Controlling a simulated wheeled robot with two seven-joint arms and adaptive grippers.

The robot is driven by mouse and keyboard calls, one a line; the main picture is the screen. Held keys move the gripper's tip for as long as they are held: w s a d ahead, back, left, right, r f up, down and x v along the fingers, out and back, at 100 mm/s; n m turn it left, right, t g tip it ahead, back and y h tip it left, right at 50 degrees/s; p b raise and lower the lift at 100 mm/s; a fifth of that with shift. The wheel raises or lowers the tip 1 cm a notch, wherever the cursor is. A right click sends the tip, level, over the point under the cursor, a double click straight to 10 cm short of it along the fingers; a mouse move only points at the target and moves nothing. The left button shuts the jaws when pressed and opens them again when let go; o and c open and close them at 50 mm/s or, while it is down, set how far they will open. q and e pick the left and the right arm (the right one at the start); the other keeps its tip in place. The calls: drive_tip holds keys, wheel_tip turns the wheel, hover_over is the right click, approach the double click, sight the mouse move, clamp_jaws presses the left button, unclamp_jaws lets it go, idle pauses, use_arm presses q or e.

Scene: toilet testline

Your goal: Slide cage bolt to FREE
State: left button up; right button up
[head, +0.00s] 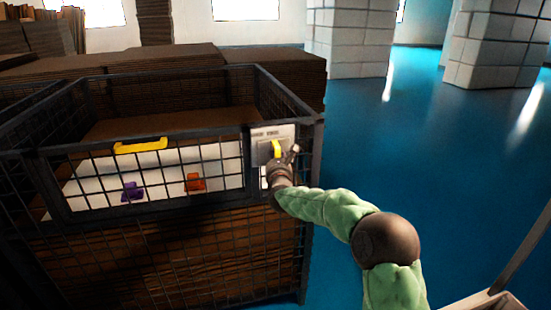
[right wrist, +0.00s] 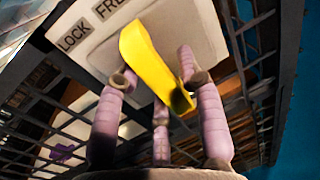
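The yellow bolt handle (head: 277,149) is on a light plate (head: 286,131) at the right front corner of the wire cage (head: 184,208). In the right wrist view, the handle (right wrist: 143,57) stands out from the plate, which bears the labels LOCK (right wrist: 73,38) and FREE (right wrist: 108,8). The handle's upper end shows nearer the FREE label. My right gripper (head: 287,158) is at the plate. Its fingers (right wrist: 155,72) are spread on both sides of the handle, and firm contact is not clear. My left gripper is not in view.
Purple (head: 132,191) and orange (head: 195,183) pieces show behind the mesh. Brown stacks (head: 140,66) stand behind. The blue floor (head: 400,150) to the right is clear up to white pillars (head: 350,42).

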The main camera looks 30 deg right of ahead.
drive_tip(key=shift+s, duration=0.15)
drive_tip(key=shift+s, duration=0.2)
drive_tip(key=v, duration=1.1)
drive_tip(key=shift+a, duration=0.2)
drive_tip(key=shift+s, duration=0.1)
drive_tip(key=s+a+f+n+g+y+p, duration=0.1)
drive_tip(key=s+a+f+n+g+y, duration=0.15)
drive_tip(key=a+f+n, duration=0.6)
drive_tip(key=s+a+f+n+g+y, duration=0.25)
drive_tip(key=f+n, duration=0.35)
drive_tip(key=f, duration=0.8)
drive_tip(key=s+a+f+n+g+y+p, duration=0.1)
drive_tip(key=s+a+f+n+g+y, duration=0.15)
drive_tip(key=a+f+n, duration=0.65)
drive_tip(key=s+a+f+n+g+y, duration=0.2)
drive_tip(key=s+f+n, duration=0.5)
drive_tip(key=s, duration=0.6)
drive_tip(key=s+a+f+n+g+y+p, duration=0.1)
drive_tip(key=s+a+f+n+g+y, duration=0.1)
drive_tip(key=s+a+f+n+g, duration=0.3)
drive_tip(key=s+f+n+g, duration=0.1)
drive_tip(key=s+f+n, duration=0.2)
drive_tip(key=s+f, duration=0.3)
drive_tip(key=shift+s, duration=1.1)
